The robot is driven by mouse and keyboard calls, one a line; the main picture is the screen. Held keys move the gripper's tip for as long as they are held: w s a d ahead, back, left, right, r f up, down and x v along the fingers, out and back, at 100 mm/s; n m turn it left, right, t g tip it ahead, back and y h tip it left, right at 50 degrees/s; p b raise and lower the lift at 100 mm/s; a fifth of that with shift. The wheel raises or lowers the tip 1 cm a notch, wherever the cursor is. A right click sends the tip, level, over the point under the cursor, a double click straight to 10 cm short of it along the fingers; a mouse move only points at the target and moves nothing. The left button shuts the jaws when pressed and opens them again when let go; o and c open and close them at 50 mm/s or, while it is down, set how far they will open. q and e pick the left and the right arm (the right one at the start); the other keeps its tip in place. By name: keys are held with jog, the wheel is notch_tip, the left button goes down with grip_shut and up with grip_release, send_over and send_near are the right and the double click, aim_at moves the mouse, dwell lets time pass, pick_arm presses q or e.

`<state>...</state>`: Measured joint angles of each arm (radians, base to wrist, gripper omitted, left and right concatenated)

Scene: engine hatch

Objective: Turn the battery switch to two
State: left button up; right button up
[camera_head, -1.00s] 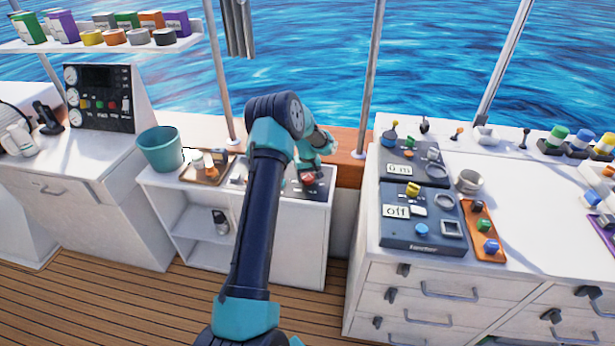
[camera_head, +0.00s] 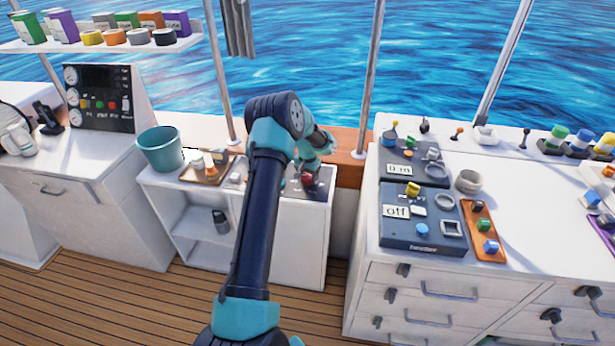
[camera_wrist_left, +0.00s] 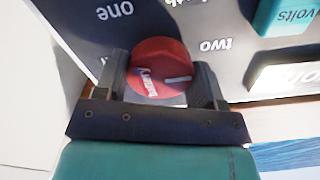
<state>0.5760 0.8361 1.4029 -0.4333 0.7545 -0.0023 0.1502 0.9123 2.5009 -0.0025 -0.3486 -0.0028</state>
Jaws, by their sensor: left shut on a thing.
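The battery switch is a round red knob (camera_wrist_left: 160,66) on a dark panel (camera_wrist_left: 84,30). In the left wrist view the panel shows the labels "one" at upper left, "two" to the right of the knob, and a partly cut-off "both" at the top. The knob's white mark points to the right, toward one finger. My left gripper (camera_wrist_left: 160,88) is shut on the knob, one finger on each side. In the head view the knob (camera_head: 307,179) shows small and partly covered at my left gripper (camera_head: 310,183). My right gripper is not in view.
The switch panel lies on a low white cabinet. A teal bucket (camera_head: 161,149) and a brown tray (camera_head: 195,177) are to its left. A white counter with a blue "off" device (camera_head: 422,245) stands to the right. A teal block (camera_wrist_left: 282,15) sits near the knob.

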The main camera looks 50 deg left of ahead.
aim_at(308, 175)
pick_arm(q)
jog(key=shift+m, duration=0.3)
jog(key=o, duration=0.9)
notch_tip(308, 175, up, 18)
jog(key=shift+f, duration=0.25)
jog(key=shift+f, duration=0.1)
dwell(0.5)
